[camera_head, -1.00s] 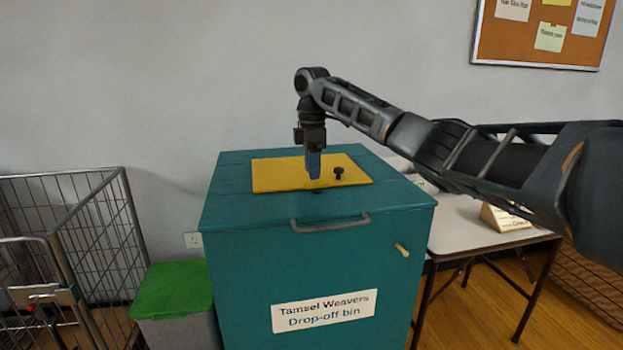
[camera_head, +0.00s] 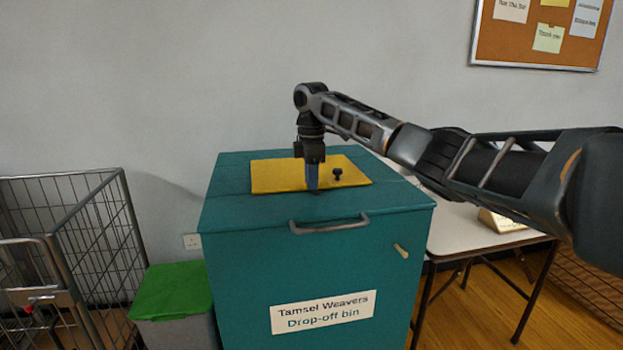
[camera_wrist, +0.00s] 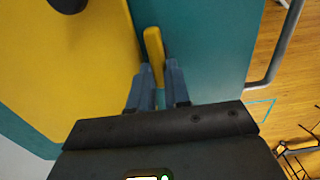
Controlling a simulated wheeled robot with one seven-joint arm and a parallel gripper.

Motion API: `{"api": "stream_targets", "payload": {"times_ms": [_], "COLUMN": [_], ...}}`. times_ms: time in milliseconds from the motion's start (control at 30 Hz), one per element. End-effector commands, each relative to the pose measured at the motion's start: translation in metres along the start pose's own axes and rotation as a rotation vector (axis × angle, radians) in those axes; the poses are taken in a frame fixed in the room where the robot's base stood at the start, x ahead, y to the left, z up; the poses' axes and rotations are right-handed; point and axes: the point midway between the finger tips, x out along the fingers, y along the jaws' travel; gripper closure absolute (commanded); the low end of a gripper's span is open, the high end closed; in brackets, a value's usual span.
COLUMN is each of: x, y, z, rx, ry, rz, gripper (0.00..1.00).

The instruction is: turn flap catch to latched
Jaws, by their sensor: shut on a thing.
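The teal drop-off bin (camera_head: 305,255) has a yellow flap (camera_head: 272,176) in its top, with a black knob (camera_head: 337,174) on it. In the wrist view, the flap catch (camera_wrist: 153,45) is a slim yellow lever beside the edge of the flap (camera_wrist: 60,70), over the teal top. My gripper (camera_wrist: 159,75) is shut on this lever, with one blue-grey finger on each side. In the head view, my gripper (camera_head: 312,187) points down at the flap's front edge and hides most of the catch. Neither view shows a latched marking.
A grey bar handle (camera_head: 330,226) runs along the bin's front top edge, and a small wooden peg (camera_head: 401,250) sticks out of its front. A wire cage (camera_head: 100,225) and a green-lidded box (camera_head: 172,290) stand left. A table (camera_head: 470,232) stands right.

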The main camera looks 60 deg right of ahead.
Motion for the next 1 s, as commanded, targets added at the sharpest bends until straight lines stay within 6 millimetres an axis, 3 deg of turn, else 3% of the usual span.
{"api": "stream_targets", "payload": {"times_ms": [533, 1000], "x": [-0.0028, -0.0056], "y": [0.0000, 0.0042], "z": [-0.0010, 0.0000], "rx": [0.062, 0.442], "ry": [0.002, 0.001], "rz": [-0.005, -0.008], "gripper": [1.00, 1.00]}}
